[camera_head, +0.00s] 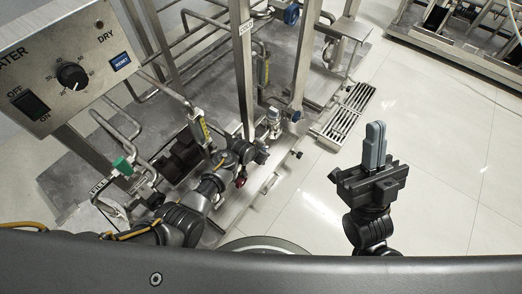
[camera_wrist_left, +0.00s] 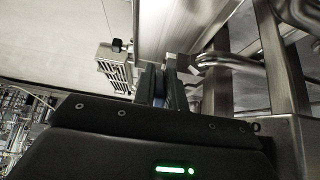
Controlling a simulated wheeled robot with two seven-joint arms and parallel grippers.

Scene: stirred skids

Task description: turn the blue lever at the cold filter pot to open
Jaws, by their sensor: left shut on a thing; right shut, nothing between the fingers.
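A small blue lever (camera_head: 296,115) shows among the steel pipework, near the middle of the head view. A small silver fitting (camera_head: 275,121) is just left of it; I cannot tell whether this is the cold filter pot. A steel post near it bears a label (camera_head: 245,28) that seems to read COLD. My left gripper (camera_head: 268,138) reaches in beside the fitting, its fingertips small and partly hidden. In the left wrist view its fingers (camera_wrist_left: 164,86) are closed together near steel parts, and the held piece is mostly covered. My right gripper (camera_head: 375,146) is shut and empty, pointing up over the floor.
A control box (camera_head: 65,60) with a dial and switches is at the upper left. Another blue handle (camera_head: 292,14) is at the top. A green-handled valve (camera_head: 123,165) is near my left arm. A steel grate (camera_head: 343,112) lies right of the skid.

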